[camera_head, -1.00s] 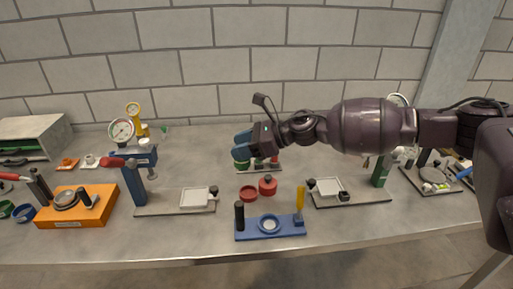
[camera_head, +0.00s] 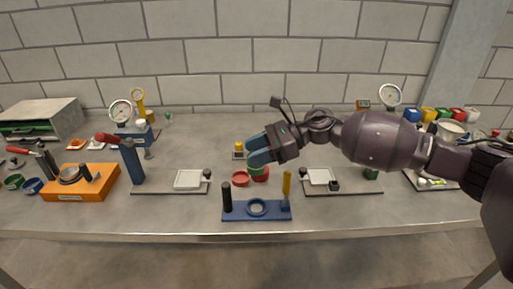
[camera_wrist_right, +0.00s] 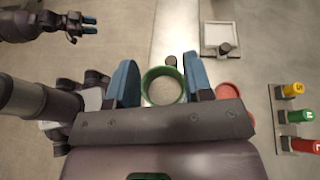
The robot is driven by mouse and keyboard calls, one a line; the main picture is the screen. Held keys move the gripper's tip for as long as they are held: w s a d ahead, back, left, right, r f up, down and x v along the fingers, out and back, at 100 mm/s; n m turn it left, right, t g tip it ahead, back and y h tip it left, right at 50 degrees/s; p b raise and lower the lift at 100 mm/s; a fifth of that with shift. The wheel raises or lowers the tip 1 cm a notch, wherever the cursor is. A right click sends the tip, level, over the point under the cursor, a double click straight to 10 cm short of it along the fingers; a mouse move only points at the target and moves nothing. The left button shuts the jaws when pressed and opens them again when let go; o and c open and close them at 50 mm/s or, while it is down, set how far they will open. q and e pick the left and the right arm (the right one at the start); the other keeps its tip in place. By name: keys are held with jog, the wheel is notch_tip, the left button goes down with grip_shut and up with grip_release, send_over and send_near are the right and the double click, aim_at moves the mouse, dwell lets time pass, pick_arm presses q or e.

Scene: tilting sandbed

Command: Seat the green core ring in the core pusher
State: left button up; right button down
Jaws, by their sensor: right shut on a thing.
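My right gripper (camera_head: 257,159) is shut on the green core ring (camera_wrist_right: 146,88), which sits between its blue fingers in the right wrist view. In the head view the green ring (camera_head: 255,169) shows partly below the fingers, above the table. A blue base (camera_head: 238,213) with a black post, a pale round seat ringed in blue, and a yellow upright stands in front of and below the gripper; it may be the core pusher. The ring is apart from it. My left gripper (camera_wrist_right: 89,25) shows only in the right wrist view, open and empty.
Red round pieces (camera_head: 240,179) lie just behind the blue base. Platforms with white trays (camera_head: 188,179) stand left and right of it. A rack with a yellow piece (camera_head: 238,147) stands behind. An orange fixture (camera_head: 60,191) is far left.

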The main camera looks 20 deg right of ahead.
notch_tip(320, 180, down, 4)
jog(key=shift+d+b, duration=0.1)
jog(key=shift+b, duration=0.6)
jog(key=shift+f+b, duration=0.15)
jog(key=shift+b, duration=0.15)
dwell(0.4)
jog(key=shift+f, duration=0.1)
dwell(0.5)
jog(key=shift+f, duration=0.15)
jog(key=shift+f+b, duration=0.45)
jog(key=shift+b, duration=0.05)
dwell(0.3)
jog(key=shift+f, duration=0.3)
